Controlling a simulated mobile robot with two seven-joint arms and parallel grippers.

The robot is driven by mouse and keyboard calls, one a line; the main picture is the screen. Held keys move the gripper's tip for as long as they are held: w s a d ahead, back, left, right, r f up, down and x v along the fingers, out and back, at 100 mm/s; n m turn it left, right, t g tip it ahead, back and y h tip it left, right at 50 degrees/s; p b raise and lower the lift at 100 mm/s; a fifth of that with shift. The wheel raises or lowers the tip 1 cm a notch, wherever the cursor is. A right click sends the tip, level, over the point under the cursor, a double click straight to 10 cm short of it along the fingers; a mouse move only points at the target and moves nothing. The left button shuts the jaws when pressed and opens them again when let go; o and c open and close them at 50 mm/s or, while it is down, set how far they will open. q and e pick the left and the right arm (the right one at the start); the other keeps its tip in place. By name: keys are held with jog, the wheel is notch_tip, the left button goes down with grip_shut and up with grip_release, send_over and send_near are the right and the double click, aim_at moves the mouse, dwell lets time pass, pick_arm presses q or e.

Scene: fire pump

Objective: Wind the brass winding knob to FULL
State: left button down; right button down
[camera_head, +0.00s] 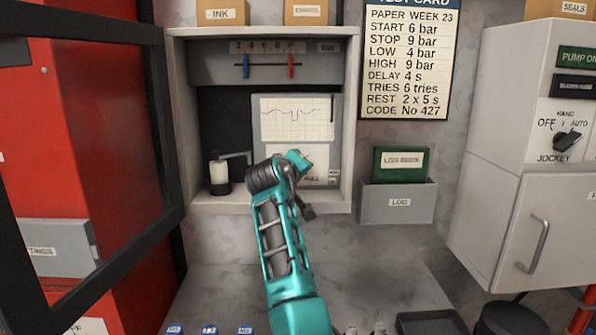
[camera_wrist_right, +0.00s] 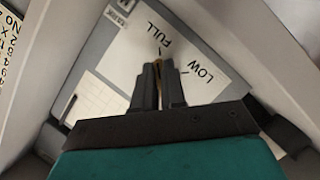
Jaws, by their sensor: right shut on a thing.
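The brass winding knob (camera_wrist_right: 159,63) shows as a small brass sliver between the fingertips of my right gripper (camera_wrist_right: 160,75) in the right wrist view. The gripper is shut on it, and the fingers hide most of it. The knob is on a white plate (camera_wrist_right: 120,50) marked FULL and LOW, with a short dark mark by each word. I cannot tell which mark the knob points to. In the head view my teal right arm covers the knob, and part of the word FULL shows beside it on the recorder panel (camera_head: 254,130). My left gripper is not in view.
The recorder sits in a grey open cabinet (camera_head: 175,110) with side walls close to my arm. A white-topped black pot (camera_head: 220,178) stands at left inside it. An open black-framed door (camera_head: 165,110) is at left. A log holder (camera_head: 398,204) hangs at right.

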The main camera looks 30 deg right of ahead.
jog(key=c, duration=1.2)
grip_release()
jog(key=b+v, duration=0.1)
jog(key=v, duration=1.2)
